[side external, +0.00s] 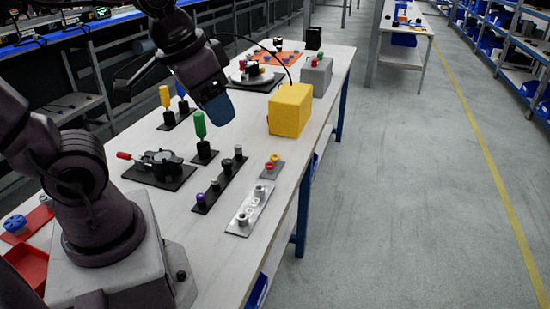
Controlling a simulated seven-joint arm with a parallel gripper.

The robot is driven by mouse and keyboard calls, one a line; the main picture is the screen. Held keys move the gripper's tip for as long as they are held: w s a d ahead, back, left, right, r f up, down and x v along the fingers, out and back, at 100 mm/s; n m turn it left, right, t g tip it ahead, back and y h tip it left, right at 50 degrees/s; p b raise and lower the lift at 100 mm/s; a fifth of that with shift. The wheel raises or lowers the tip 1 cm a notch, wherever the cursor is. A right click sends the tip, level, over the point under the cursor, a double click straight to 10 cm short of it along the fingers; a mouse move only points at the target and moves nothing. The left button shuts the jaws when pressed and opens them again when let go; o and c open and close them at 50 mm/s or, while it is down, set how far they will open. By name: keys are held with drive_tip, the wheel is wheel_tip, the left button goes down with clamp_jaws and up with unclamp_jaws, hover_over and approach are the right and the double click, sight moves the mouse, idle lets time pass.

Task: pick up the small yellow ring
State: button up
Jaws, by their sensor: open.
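The small yellow ring (275,157) sits at the far end of a small grey plate (265,174), on the right side of the bench. A red ring (270,166) is beside it on the same plate, nearer the camera. My gripper (118,85) appears as dark, thin fingers at the upper left, beside my wrist. It is open, with nothing visible between its fingers. It is above the bench's left edge, well away from the yellow ring. The fingertips are hard to make out against the dark background.
A yellow box (290,110) stands behind the ring plate. A black strip with pegs (222,184) lies to its left, and a silver plate (250,210) lies nearer. A green-handled tool (200,125) stands upright. The bench's right edge is close to the ring plate.

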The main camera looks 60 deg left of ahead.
drive_tip(key=w+a+f+g, duration=0.4)
drive_tip(key=w+a+f, duration=0.2)
drive_tip(key=w+a, duration=0.45)
drive_tip(key=m, duration=1)
hover_over(274, 158)
wheel_tip(274, 158, down, 12)
drive_tip(key=f, duration=0.7)
drive_tip(key=shift+s+a, duration=0.15)
drive_tip(key=shift+a, duration=0.05)
drive_tip(key=shift+w+d+f, duration=0.1)
drive_tip(key=shift+w+f, duration=0.05)
drive_tip(key=shift+f, duration=1.2)
drive_tip(key=shift+w+f, duration=0.1)
drive_tip(key=shift+f, duration=1.2)
drive_tip(key=shift+f, duration=0.25)
drive_tip(key=c, duration=0.8)
